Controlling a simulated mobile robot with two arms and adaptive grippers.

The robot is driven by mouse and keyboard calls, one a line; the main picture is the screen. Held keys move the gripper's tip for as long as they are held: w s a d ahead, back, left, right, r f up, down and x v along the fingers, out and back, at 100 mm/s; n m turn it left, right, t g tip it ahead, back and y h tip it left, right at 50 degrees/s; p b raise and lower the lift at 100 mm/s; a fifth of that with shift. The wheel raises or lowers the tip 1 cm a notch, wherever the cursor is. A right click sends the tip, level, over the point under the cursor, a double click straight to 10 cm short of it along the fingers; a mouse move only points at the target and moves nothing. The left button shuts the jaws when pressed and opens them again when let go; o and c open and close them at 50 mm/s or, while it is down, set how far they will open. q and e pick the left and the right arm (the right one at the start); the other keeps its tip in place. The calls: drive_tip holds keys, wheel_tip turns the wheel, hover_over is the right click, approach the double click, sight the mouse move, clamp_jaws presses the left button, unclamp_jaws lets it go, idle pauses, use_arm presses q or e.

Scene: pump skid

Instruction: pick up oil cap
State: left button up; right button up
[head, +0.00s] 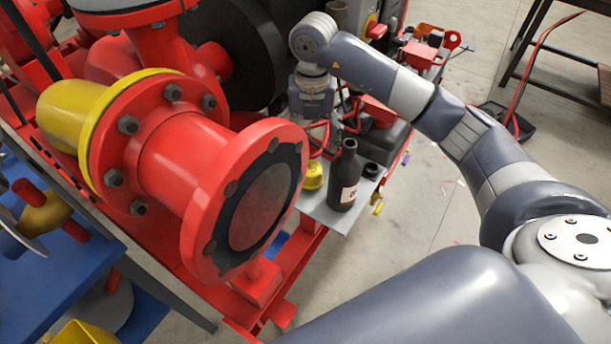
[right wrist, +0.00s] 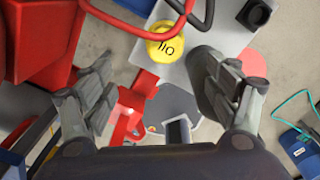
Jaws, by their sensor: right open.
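The oil cap (right wrist: 163,42) is yellow and round with "OIL" in dark letters. It sits on a light grey shelf (right wrist: 205,40), which also shows in the head view (head: 325,213). In the head view the yellow cap (head: 314,177) is just left of a dark bottle. My right gripper (head: 318,135) is above it, partly hidden by red parts. In the right wrist view my right gripper (right wrist: 152,75) is open and empty, its fingers wide apart, with the cap beyond the fingertips. My left gripper is not in view.
A dark bottle (head: 344,177) stands close beside the cap, with a black cap-like part (head: 371,170) to its right. Red and black loops (right wrist: 185,14) lie near the cap. A large red flanged pipe (head: 205,170) fills the left. Open floor (head: 430,180) lies right.

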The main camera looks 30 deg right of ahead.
sight(311, 166)
drive_tip(key=shift+w+d+f, duration=0.25)
drive_tip(key=shift+d+f, duration=0.05)
drive_tip(key=shift+f, duration=0.25)
wheel_tip(311, 166, down, 6)
drive_tip(key=shift+r, duration=0.15)
drive_tip(key=shift+d+f+p, duration=0.1)
drive_tip(key=shift+f+p, duration=0.4)
drive_tip(key=shift+f, duration=2.25)
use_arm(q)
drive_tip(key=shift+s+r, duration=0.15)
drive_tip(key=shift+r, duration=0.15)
use_arm(e)
drive_tip(key=c, duration=1.3)
